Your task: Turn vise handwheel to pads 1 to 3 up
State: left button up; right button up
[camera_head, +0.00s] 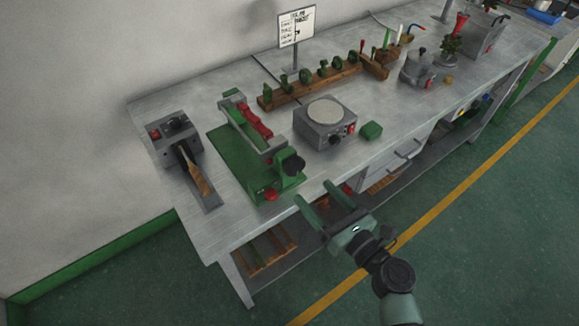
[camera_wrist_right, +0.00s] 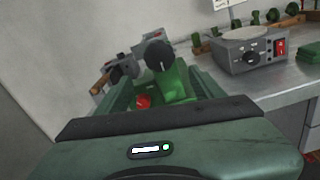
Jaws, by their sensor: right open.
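The green vise (camera_head: 262,186) stands on a green base near the front edge of the bench, with red parts along its top. Its dark round handwheel (camera_head: 292,165) is at the end facing me. In the right wrist view the handwheel (camera_wrist_right: 158,55) is ahead, above a green bracket, with a red part below it. My right gripper (camera_head: 323,196) is open and empty, in front of the bench edge and apart from the handwheel. My left gripper is not in view. Any pad numbers on the vise are too small to read.
A grey hotplate-like device (camera_head: 325,125) stands right of the vise, with a small green block (camera_head: 371,131) beside it. A grey unit (camera_head: 177,138) with a wooden-handled tool is at left. A wooden rack (camera_head: 310,87) and a sign (camera_head: 297,27) stand behind.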

aim_at(297, 169)
jog(key=shift+w+a+r+p, duration=0.25)
jog(key=shift+w+a+r, duration=0.1)
jog(key=shift+w, duration=0.3)
jog(key=shift+w+a+r+p, duration=0.2)
jog(key=shift+w+a+r, duration=0.1)
jog(key=shift+w, duration=0.3)
jog(key=x, duration=0.4)
jog(key=shift+f+p, duration=0.1)
jog(key=shift+p, duration=0.3)
jog(key=shift+w+a, duration=0.4)
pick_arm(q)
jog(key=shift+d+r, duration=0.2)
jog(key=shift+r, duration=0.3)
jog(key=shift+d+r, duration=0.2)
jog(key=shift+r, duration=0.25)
pick_arm(e)
jog(key=shift+f, duration=0.1)
jog(key=c, duration=1.4)
